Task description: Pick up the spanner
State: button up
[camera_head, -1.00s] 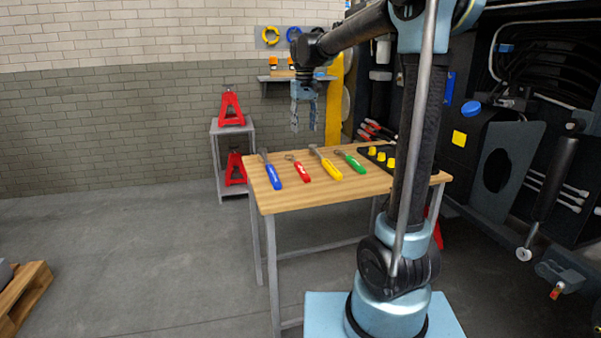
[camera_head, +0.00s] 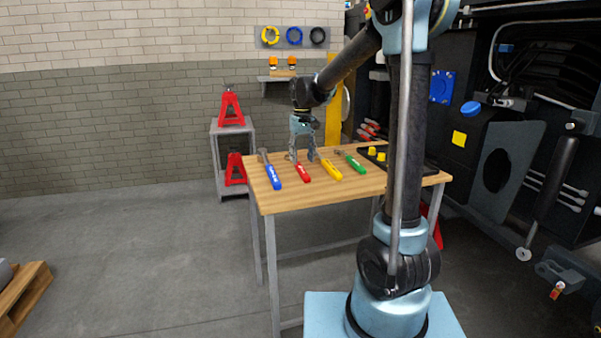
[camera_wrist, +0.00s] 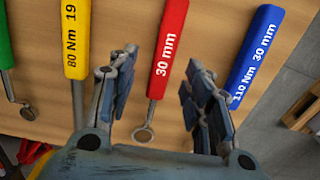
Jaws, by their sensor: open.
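A red-handled spanner (camera_head: 303,174) marked 30 mm lies on the wooden table (camera_head: 300,200). In the wrist view its red handle (camera_wrist: 169,50) and ring end show between the spread fingers. A green-handled tool (camera_head: 355,163), also ring-ended, lies further right in the head view; its handle (camera_wrist: 5,35) is cut off in the wrist view. My gripper (camera_head: 302,159) is open and empty over the red spanner, its fingertips low near the tabletop. In the wrist view, my gripper (camera_wrist: 160,72) has a finger on each side of the spanner. I cannot tell the exact height gap.
A blue-handled wrench (camera_head: 272,176) marked 110 Nm 30 mm and a yellow-handled wrench (camera_head: 330,169) marked 80 Nm 19 lie on either side. A black tray with yellow parts (camera_head: 372,152) sits at the table's right. Red jack stands (camera_head: 231,108) are behind, left.

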aim_at(301, 168)
jog(key=shift+a+f, duration=0.2)
jog(key=shift+f, duration=2.4)
grip_shut()
